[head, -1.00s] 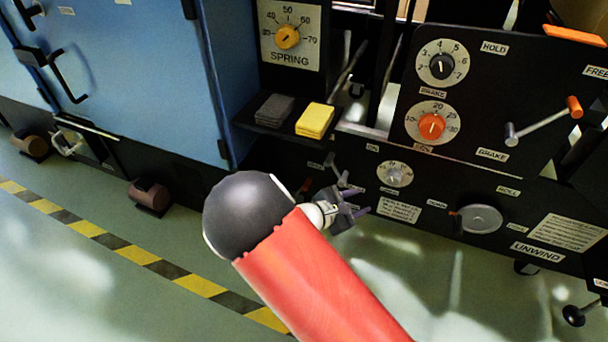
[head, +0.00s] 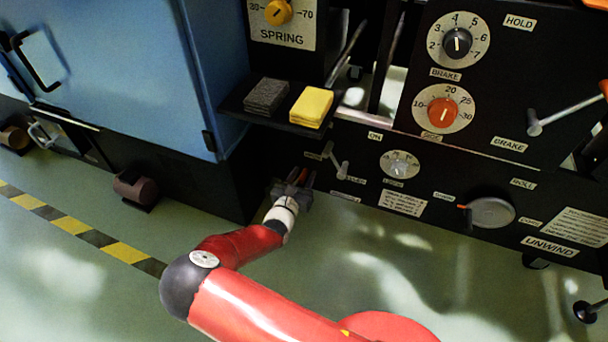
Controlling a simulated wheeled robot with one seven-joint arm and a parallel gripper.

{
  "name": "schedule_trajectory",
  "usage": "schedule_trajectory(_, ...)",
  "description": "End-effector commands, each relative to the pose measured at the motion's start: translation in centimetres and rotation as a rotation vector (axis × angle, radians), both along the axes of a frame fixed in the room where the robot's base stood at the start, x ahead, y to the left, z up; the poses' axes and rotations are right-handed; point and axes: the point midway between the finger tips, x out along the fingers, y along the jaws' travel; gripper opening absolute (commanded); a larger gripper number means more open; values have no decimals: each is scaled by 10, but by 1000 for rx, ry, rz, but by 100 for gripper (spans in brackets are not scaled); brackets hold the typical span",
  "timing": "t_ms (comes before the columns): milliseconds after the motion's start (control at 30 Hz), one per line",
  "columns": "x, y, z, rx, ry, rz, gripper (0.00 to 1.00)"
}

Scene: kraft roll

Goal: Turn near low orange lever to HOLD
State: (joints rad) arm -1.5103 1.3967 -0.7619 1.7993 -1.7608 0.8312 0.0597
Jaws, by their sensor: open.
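A low orange lever (head: 463,206) sticks out to the left of a round grey disc (head: 492,212) on the lower black panel. Its tip points at a small label (head: 444,197) too blurred to read surely. A label that looks like HOLD (head: 522,183) is at the disc's upper right, and another small label is at its lower right. My gripper (head: 299,176) is open and empty, well left of the disc, in front of the dark panel below the shelf. It is apart from the lever.
A grey lever (head: 340,168) and a grey dial (head: 400,164) lie between my gripper and the disc. A shelf (head: 270,118) with a grey and a yellow pad juts out above. A brake lever (head: 565,117) sits higher right. The floor in front is clear.

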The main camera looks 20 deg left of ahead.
Motion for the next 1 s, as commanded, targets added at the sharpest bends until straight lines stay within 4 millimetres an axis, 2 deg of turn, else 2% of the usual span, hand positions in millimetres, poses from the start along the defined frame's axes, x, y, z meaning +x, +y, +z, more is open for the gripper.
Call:
schedule_trajectory(133, 11, -1, 0, 0, 0, -2, 40)
schedule_trajectory(400, 13, -2, 0, 0, 0, -1, 40)
schedule_trajectory(700, 13, -2, 0, 0, 0, -1, 2)
schedule_trajectory(1000, 12, -2, 0, 2, 1, -2, 0)
